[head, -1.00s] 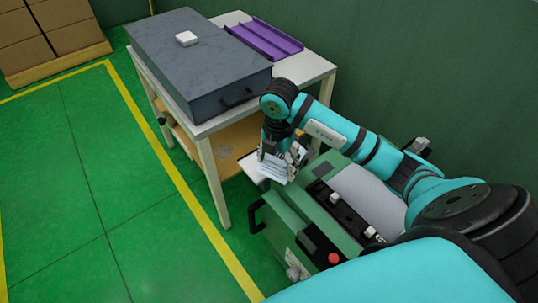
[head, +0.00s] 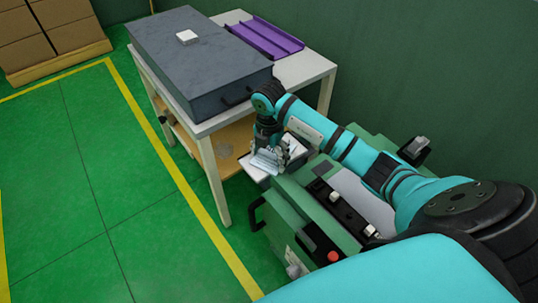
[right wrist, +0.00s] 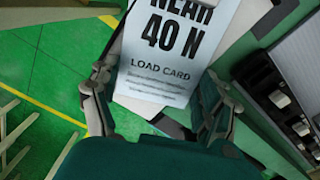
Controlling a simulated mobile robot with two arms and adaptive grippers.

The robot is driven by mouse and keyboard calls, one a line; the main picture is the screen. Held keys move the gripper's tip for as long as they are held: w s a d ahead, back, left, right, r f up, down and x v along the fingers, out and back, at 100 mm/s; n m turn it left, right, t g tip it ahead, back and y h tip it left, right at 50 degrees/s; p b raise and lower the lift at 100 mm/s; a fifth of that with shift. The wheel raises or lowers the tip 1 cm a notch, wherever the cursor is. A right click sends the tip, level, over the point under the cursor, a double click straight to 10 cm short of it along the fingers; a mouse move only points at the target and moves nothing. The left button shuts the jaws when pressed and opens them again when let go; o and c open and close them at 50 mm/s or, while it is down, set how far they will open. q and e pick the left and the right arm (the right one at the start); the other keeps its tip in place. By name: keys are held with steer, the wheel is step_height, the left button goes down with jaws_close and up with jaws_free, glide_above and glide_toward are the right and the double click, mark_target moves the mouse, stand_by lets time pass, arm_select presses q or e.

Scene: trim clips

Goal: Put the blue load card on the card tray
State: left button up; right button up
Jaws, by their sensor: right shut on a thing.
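A pale blue card (right wrist: 170,65) printed "NEAR 40 N" and "LOAD CARD" is held between the fingers of my right gripper (right wrist: 158,98). The right gripper (head: 272,156) and the card (head: 264,163) also show in the head view, over a dark-rimmed tray with a white inside (head: 250,170) at the end of the green machine. I cannot tell whether the card touches this tray. A purple ridged tray (head: 264,38) lies at the back of the white table. Which of the two is the card tray is not clear. My left gripper is not in view.
The green machine (head: 300,215) with a red button (head: 333,257) stands below my right arm. The white table (head: 305,68) carries a large grey case (head: 195,65) with a small white block (head: 187,37) on top.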

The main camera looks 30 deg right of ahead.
mark_target(269, 160)
steer(key=o, duration=0.9)
step_height(269, 160, up, 12)
stand_by(0.5)
